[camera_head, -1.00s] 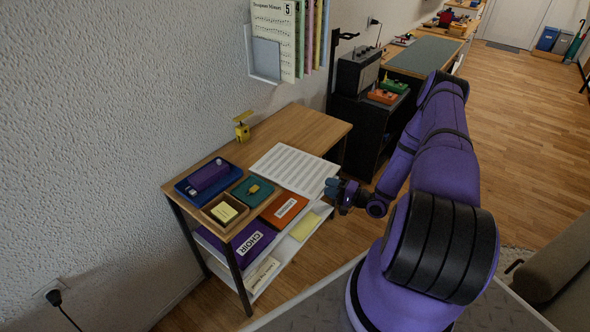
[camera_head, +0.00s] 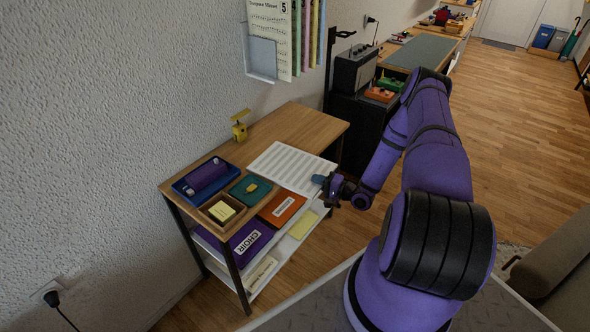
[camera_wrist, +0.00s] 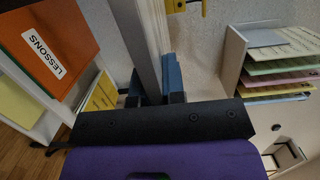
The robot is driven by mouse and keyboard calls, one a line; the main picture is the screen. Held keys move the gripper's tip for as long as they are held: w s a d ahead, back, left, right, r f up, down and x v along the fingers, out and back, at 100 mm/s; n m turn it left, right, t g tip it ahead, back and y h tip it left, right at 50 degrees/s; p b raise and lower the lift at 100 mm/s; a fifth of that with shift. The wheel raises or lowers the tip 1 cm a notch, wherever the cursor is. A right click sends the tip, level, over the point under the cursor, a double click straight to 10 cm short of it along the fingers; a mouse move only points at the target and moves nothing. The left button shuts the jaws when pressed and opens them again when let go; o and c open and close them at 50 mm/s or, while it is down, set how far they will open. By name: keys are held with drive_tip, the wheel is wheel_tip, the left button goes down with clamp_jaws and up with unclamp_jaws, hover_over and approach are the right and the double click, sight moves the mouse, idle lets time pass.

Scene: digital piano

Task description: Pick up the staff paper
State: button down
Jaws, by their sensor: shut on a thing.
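The staff paper (camera_head: 290,166) is a white stack with printed staff lines, lying on the wooden desk top with its front edge by the desk's front edge. My gripper (camera_head: 320,181) is at its front right corner, shut on it, with one blue fingertip showing over the top. In the wrist view, the paper's pale edge (camera_wrist: 157,22) runs down to my gripper (camera_wrist: 156,90) between the fingers, beside a grey strip that looks like the desk's edge. The lower finger is mostly hidden there.
A blue tray (camera_head: 206,176), a teal item (camera_head: 250,188) and a wooden box (camera_head: 222,209) sit left of the paper. Orange and purple folders lie on the shelf below. A wall rack (camera_head: 262,58) hangs above. The desk's back right is bare.

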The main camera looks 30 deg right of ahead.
drive_tip(key=shift+r, duration=0.1)
drive_tip(key=shift+r, duration=0.65)
wheel_tip(320, 180, up, 2)
drive_tip(key=shift+r, duration=0.2)
drive_tip(key=s+a+r, duration=0.1)
drive_tip(key=s+a, duration=0.2)
drive_tip(key=s, duration=0.5)
drive_tip(key=s+a, duration=0.3)
drive_tip(key=s, duration=0.4)
drive_tip(key=w+a+r, duration=0.7)
drive_tip(key=w+r, duration=0.1)
drive_tip(key=w, duration=0.4)
drive_tip(key=w+a+r, duration=0.7)
drive_tip(key=w+r, duration=0.1)
drive_tip(key=w, duration=0.3)
drive_tip(key=shift+w+r, duration=0.25)
drive_tip(key=shift+w, duration=0.1)
drive_tip(key=shift+a+f, duration=0.1)
drive_tip(key=shift+a, duration=0.05)
